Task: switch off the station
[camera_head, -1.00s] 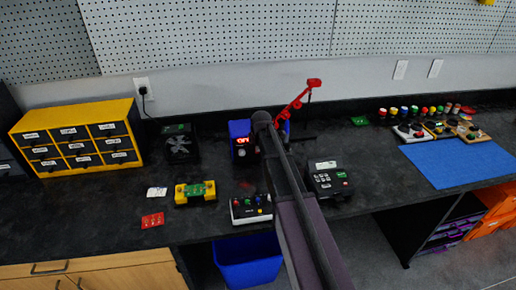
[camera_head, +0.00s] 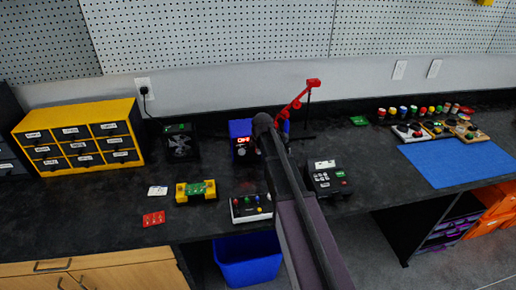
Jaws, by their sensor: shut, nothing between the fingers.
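The station (camera_head: 239,128), a blue box with a lit red display (camera_head: 242,145), stands at the back of the black workbench. A small light spot shows below the display. The display's characters are too small to read surely. My arm reaches from the bottom edge up to the station, and its dark round joint covers the station's right part. My gripper is not distinguishable; it is hidden behind my arm, so contact with the station cannot be told.
A red jointed arm (camera_head: 297,104) rises just right of the station. A black fan unit (camera_head: 180,143), a yellow-green device (camera_head: 196,190), a button box (camera_head: 250,208) and a keypad device (camera_head: 327,180) stand nearby. A blue mat (camera_head: 455,162) lies at right.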

